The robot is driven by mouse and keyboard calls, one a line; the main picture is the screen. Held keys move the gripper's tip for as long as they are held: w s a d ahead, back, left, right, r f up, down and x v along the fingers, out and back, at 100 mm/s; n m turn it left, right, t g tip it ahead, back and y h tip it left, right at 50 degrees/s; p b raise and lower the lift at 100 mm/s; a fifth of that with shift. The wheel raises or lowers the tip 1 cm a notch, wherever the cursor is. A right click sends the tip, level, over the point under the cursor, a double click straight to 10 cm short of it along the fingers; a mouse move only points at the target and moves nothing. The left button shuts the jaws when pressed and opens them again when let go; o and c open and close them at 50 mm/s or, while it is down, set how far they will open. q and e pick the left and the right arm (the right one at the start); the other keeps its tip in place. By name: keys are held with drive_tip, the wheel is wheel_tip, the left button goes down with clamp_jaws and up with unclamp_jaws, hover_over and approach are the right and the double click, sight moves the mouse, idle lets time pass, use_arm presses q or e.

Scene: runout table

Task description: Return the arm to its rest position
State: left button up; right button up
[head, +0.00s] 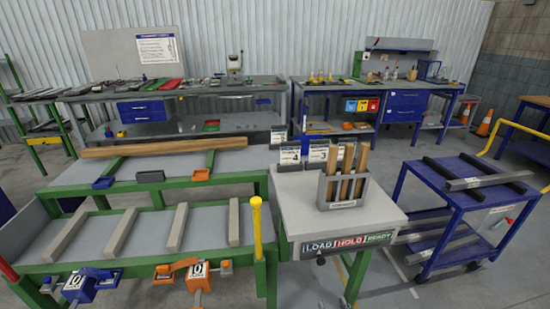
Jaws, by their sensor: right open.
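I cannot make out either gripper or any part of my arms in the head view. The work area in front of me shows no gripper over it. A grey stand (290,205) carries a grey holder (329,193) with several upright wooden sticks (359,165). Its front edge bears a LOAD, HOLD, READY strip (349,242). A green-framed runout table (60,250) is on the left, with several grey-brown bars (176,227) lying across it.
A blue clamp (78,286) and an orange clamp (197,278) sit at the table's front edge. A yellow post (257,215) stands at its right end. A long wooden beam (150,147) lies behind. A blue cart (455,212) with dark bars is at right, with floor between.

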drive_tip(key=s+d+f+g+h+p, duration=0.15)
drive_tip(key=s+f+g, duration=0.45)
drive_tip(key=f, duration=0.6)
drive_tip(key=s+d+f+g+p, duration=0.1)
drive_tip(key=s+d+f+g, duration=0.2)
drive_tip(key=s+f, duration=0.75)
drive_tip(key=s+d+f+g+p, duration=0.1)
drive_tip(key=s+f+g, duration=0.2)
drive_tip(key=s, duration=0.6)
drive_tip(key=s+d+f+g+p, duration=0.1)
drive_tip(key=s+d+f+g, duration=0.1)
drive_tip(key=s+f, duration=0.5)
drive_tip(key=s+g, duration=0.1)
drive_tip(key=s, duration=0.1)
drive_tip(key=shift+s+g, duration=0.3)
drive_tip(key=shift+g, duration=0.1)
